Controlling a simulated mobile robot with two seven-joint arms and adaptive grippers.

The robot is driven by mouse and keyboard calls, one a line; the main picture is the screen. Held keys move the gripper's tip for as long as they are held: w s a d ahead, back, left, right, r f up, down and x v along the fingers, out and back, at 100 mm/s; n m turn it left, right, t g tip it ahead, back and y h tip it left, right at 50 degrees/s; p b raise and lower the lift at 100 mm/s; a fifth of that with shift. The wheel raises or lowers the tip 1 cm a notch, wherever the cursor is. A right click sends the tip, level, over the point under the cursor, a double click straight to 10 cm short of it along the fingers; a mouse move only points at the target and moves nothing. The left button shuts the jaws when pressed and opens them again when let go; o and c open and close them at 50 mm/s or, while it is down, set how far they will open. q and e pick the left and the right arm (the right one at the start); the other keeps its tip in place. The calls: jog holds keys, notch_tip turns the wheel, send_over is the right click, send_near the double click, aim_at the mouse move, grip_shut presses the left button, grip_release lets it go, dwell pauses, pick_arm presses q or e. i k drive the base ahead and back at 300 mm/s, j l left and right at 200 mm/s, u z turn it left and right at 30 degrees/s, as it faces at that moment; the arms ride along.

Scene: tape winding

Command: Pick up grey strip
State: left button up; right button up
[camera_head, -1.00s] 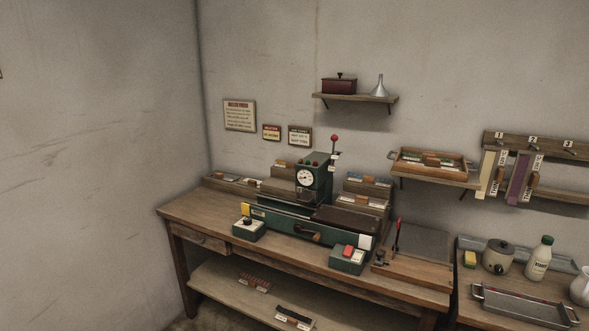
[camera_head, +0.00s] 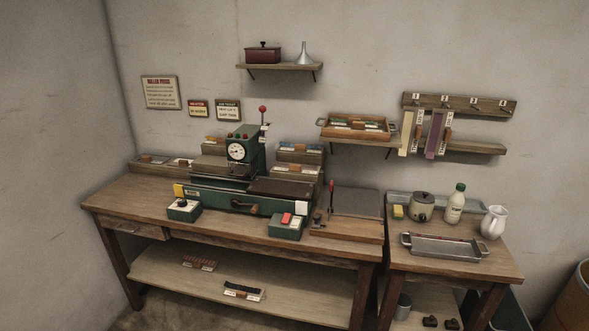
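I cannot single out a grey strip for certain. A cream strip (camera_head: 406,133) and a purple strip (camera_head: 434,135) hang from the numbered hook rail at the right. Small pale and dark pieces too small to tell apart lie in the wooden shelf tray (camera_head: 357,137) and in the holders behind the green press (camera_head: 232,197). A dark piece (camera_head: 244,287) and a reddish piece (camera_head: 199,263) lie on the lower shelf with white labels. Neither of my grippers shows.
The press fills much of the wooden workbench (camera_head: 150,205). A side table at the right holds a metal tray (camera_head: 440,247), a pot (camera_head: 421,207), a white bottle (camera_head: 455,204) and a white jug (camera_head: 493,222). A barrel (camera_head: 573,300) stands at the far right.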

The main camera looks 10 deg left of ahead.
aim_at(282, 167)
jog(key=i+j+z, duration=0.2)
jog(key=j, duration=0.25)
jog(key=j+z, duration=0.2)
jog(key=j, duration=0.25)
jog(key=i+j+z, duration=0.15)
jog(key=j, duration=0.35)
jog(key=k, duration=0.05)
